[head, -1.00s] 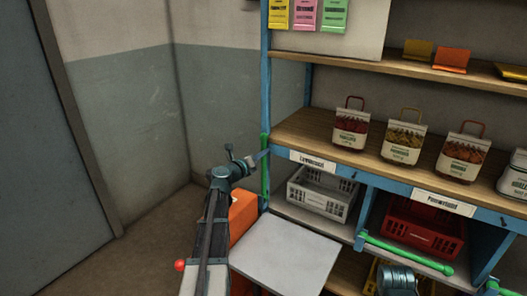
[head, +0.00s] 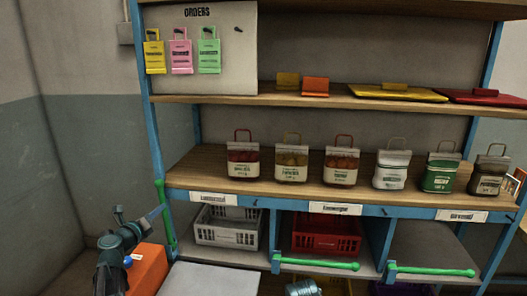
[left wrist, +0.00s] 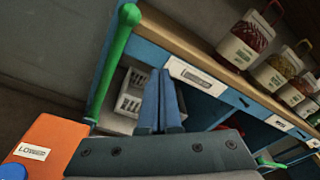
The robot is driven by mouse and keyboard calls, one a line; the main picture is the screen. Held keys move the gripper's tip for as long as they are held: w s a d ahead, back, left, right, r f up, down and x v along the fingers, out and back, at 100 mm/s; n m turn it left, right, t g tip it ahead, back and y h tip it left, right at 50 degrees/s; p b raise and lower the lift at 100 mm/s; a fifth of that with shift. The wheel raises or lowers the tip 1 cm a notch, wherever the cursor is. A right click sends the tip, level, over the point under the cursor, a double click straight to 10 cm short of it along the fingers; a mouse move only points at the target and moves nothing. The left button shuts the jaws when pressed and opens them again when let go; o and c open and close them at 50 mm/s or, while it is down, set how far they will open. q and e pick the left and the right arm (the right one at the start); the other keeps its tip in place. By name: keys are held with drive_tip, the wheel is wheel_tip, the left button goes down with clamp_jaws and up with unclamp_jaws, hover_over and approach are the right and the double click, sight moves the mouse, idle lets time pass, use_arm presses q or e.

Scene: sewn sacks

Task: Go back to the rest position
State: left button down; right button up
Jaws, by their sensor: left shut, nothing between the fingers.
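My left gripper (head: 158,212) is at the lower left of the head view, in front of the shelf's left post. Its two blue fingers also show in the left wrist view (left wrist: 160,103), pressed together with nothing between them. They point toward the shelf front, below the board that carries the white labels.
The shelf (head: 330,186) holds several sewn sacks (head: 243,162). Below are a grey crate (head: 228,235), a red crate (head: 325,238) and green bars (head: 318,264). A green bar (left wrist: 113,60) and orange box (left wrist: 42,146) are close to my left gripper.

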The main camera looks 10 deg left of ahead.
use_arm(q)
drive_tip(key=s+d+f+m+g+h+p, duration=0.2)
drive_tip(key=s+d+f+m+g+h, duration=0.15)
drive_tip(key=d+m, duration=0.85)
drive_tip(key=s+d+f+m+g+h+p, duration=0.25)
drive_tip(key=d+m+g, duration=0.35)
drive_tip(key=d, duration=1)
drive_tip(key=s+d+f+m+g+y+p, duration=0.1)
drive_tip(key=s+d+f+m+g+y, duration=0.2)
drive_tip(key=s+d+m, duration=0.6)
drive_tip(key=s+f+m+g+y+p, duration=0.1)
drive_tip(key=s+m+g+y+p, duration=0.2)
drive_tip(key=s+m, duration=1.2)
drive_tip(key=m+g+y, duration=0.1)
drive_tip(key=m+y, duration=0.2)
drive_tip(key=shift+d+f+g+y+p, duration=0.25)
drive_tip(key=shift+f+g+y+p, duration=0.05)
drive_tip(key=shift+g+y, duration=0.1)
